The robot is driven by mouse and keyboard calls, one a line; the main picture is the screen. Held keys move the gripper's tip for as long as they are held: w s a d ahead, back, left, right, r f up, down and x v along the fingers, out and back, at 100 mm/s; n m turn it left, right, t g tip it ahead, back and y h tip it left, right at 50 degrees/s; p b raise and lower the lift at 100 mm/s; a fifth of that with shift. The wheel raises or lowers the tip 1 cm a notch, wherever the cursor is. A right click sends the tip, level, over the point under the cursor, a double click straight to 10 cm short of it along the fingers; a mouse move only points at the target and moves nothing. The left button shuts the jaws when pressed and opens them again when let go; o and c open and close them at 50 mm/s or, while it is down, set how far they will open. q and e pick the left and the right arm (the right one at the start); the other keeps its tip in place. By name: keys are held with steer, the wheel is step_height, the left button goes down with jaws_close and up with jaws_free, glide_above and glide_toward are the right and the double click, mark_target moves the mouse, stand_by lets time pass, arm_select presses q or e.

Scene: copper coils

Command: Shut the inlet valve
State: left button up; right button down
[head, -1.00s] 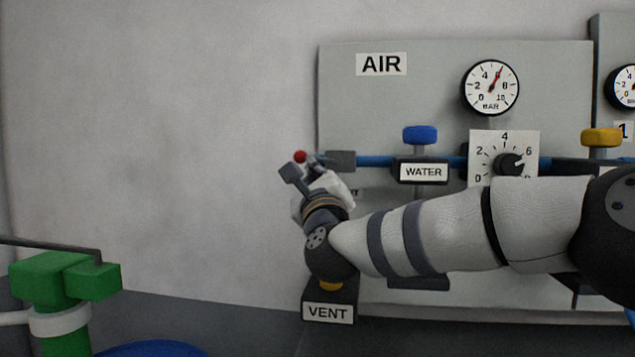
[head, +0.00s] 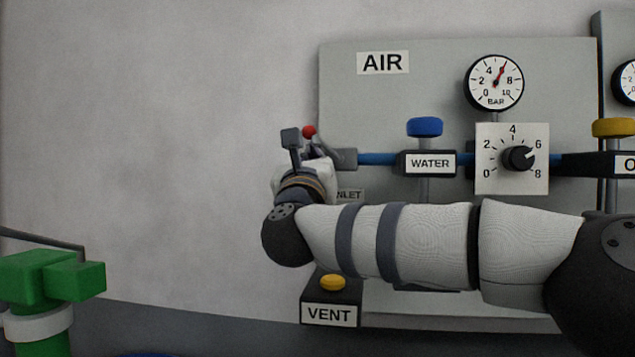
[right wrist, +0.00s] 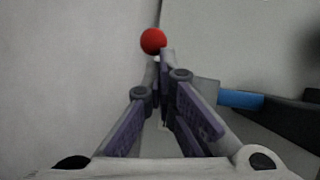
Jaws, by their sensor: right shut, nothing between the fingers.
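The inlet valve shows a red ball knob (head: 309,131) on its lever, at the left edge of the AIR panel. Its grey body (head: 344,158) joins the blue pipe (head: 378,159). The INLET label (head: 351,195) is partly hidden by my right arm. My right gripper (head: 315,150) is shut and empty close to the lever. In the right wrist view the red knob (right wrist: 153,41) is just past the fingertips (right wrist: 162,65); the lever is mostly hidden behind the fingers, and I cannot tell whether they touch it. My left gripper is not in view.
To the right are a blue WATER knob (head: 425,127), a dial (head: 516,158), a pressure gauge (head: 495,83) and a yellow knob (head: 613,128). A VENT box (head: 330,314) with a yellow button is below my wrist. Green equipment (head: 45,280) stands lower left. The wall left of the panel is clear.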

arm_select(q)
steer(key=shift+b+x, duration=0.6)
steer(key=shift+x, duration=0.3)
arm_select(e)
steer(key=m, duration=0.1)
steer(key=m+h, duration=0.1)
steer(key=r+m+h, duration=0.1)
steer(key=shift+d, duration=0.25)
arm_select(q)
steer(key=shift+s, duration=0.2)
arm_select(e)
steer(key=shift+s+d+r, duration=0.15)
steer(key=shift+d+r, duration=0.05)
steer(key=shift+r, duration=0.25)
stand_by(0.3)
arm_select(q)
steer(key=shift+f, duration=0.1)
